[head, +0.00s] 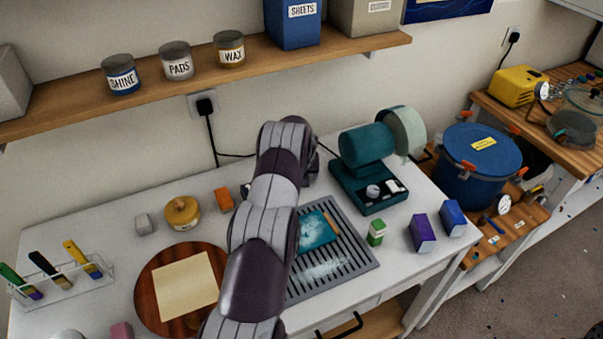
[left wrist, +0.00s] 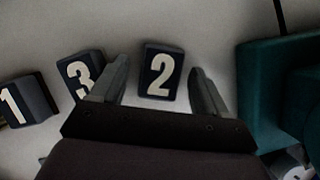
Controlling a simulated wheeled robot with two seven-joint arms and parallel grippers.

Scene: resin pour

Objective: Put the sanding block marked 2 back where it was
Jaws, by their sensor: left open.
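The sanding block marked 2 (left wrist: 161,73) is a dark block with a white number. In the left wrist view it sits on the pale surface between the fingers of my open left gripper (left wrist: 158,70), with a gap on each side. The dark block marked 3 (left wrist: 80,75) is just left of the left finger, partly covered by it. The block marked 1 (left wrist: 27,100) is farther left. In the head view my left arm reaches to the back of the table and hides block 2 and the fingertips. My right gripper is not in view.
A teal machine (head: 366,150) stands right of my arm; its side (left wrist: 268,90) is close to the right finger. A slotted grey tray (head: 345,262) holds a teal piece (head: 316,231). A round wooden board (head: 150,287), an orange block (head: 223,198) and a yellow-lidded jar (head: 182,212) are left.

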